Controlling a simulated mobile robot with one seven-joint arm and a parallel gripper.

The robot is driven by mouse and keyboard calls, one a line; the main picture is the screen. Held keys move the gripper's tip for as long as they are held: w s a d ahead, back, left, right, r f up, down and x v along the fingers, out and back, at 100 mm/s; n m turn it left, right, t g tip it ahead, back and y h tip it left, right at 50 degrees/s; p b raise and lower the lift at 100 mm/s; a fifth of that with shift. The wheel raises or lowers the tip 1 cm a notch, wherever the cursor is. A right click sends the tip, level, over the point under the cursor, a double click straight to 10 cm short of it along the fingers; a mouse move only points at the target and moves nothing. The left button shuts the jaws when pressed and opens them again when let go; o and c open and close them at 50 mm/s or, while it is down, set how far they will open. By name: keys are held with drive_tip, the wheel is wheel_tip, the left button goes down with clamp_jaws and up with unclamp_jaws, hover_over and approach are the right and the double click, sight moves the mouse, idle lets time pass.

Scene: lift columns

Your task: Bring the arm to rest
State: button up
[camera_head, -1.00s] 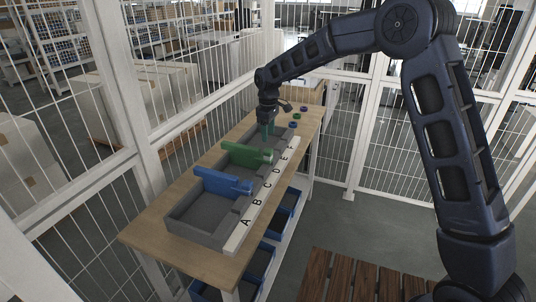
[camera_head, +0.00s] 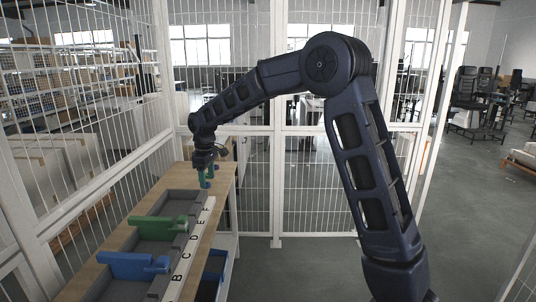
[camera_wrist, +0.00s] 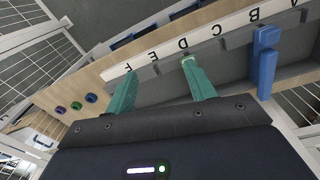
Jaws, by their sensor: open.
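My gripper (camera_head: 205,178) hangs at the end of my arm above the far end of the wooden table. Its two teal fingers (camera_wrist: 158,70) are apart in the wrist view, with nothing between them. They are over the F and E end of the grey tray (camera_wrist: 150,92). The green lift column (camera_head: 157,227) lies across the tray near its middle; in the wrist view the right finger hides most of it. The blue lift column (camera_head: 133,265) lies across the tray at the near end, and it also shows in the wrist view (camera_wrist: 266,62).
A white strip (camera_head: 190,248) with letters runs along the tray's right edge. Blue bins (camera_head: 213,262) stand below the table. White mesh fencing (camera_head: 280,140) closes off the left and back. Open floor lies right.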

drive_tip(key=s+d+r+m+t, duration=0.1)
drive_tip(key=s+d+r+m, duration=0.2)
drive_tip(key=d, duration=0.8)
drive_tip(key=d+r+m, duration=0.2)
drive_tip(key=d+r, duration=0.3)
drive_tip(key=d, duration=0.6)
drive_tip(key=s+d+r+m+t, duration=0.1)
drive_tip(key=s+d+r+m, duration=0.2)
drive_tip(key=d, duration=0.8)
drive_tip(key=s+d+f+m+t, duration=0.2)
drive_tip(key=s+d+m, duration=0.5)
drive_tip(key=s+d, duration=1)
drive_tip(key=shift+s+d+f+m, duration=0.3)
drive_tip(key=shift+d+f, duration=0.4)
drive_tip(key=shift+d, duration=0.3)
